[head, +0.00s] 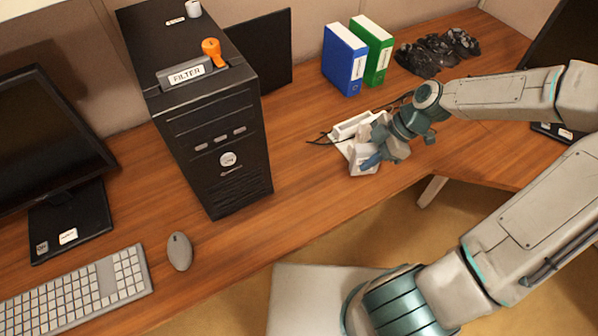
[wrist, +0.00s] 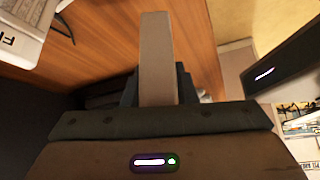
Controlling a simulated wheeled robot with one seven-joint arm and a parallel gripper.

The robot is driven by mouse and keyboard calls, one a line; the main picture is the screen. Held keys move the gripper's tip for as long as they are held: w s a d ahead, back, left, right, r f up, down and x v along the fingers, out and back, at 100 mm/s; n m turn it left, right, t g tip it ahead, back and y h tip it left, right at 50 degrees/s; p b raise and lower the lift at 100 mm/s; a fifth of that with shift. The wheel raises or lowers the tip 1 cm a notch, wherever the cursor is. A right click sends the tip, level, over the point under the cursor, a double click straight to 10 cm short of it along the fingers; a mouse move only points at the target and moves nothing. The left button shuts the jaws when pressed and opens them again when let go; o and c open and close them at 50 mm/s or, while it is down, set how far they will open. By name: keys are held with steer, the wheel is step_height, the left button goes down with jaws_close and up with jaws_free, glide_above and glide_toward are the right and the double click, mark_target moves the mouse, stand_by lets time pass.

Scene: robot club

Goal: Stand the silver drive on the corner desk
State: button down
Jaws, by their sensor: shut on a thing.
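The silver drive (wrist: 155,55) shows in the wrist view as a plain pale grey bar between the dark fingers of my gripper (wrist: 157,90). My gripper is shut on it. In the head view my gripper (head: 371,155) is low over the middle of the long wooden desk, close to its front edge. A pale block at its tip there seems to be the drive, partly hidden by the fingers. I cannot tell whether it touches the desk. The corner desk (head: 485,155) is the wooden part at the right, partly hidden behind my arm.
A white device (head: 343,127) with dark cables lies right beside my gripper. Blue (head: 345,62) and green (head: 373,50) binders stand behind. Dark crumpled items (head: 438,52) lie at the back. A black tower (head: 205,120) with a FILTER label stands left. A monitor (head: 565,45) is far right.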

steer(key=shift+a+r+x, duration=0.3)
steer(key=shift+a+x, duration=0.2)
steer(key=shift+x, duration=1.95)
steer(key=shift+a+r+x, duration=0.35)
steer(key=shift+a+x, duration=0.15)
steer(key=shift+x, duration=2)
steer(key=shift+a+r+x, duration=0.3)
steer(key=shift+a+x, duration=0.25)
steer(key=shift+x, duration=1.9)
steer(key=shift+w+f, duration=0.1)
steer(key=shift+f, duration=0.1)
steer(key=c, duration=1.2)
jaws_free()
steer(key=shift+o, duration=0.2)
steer(key=shift+r, duration=0.1)
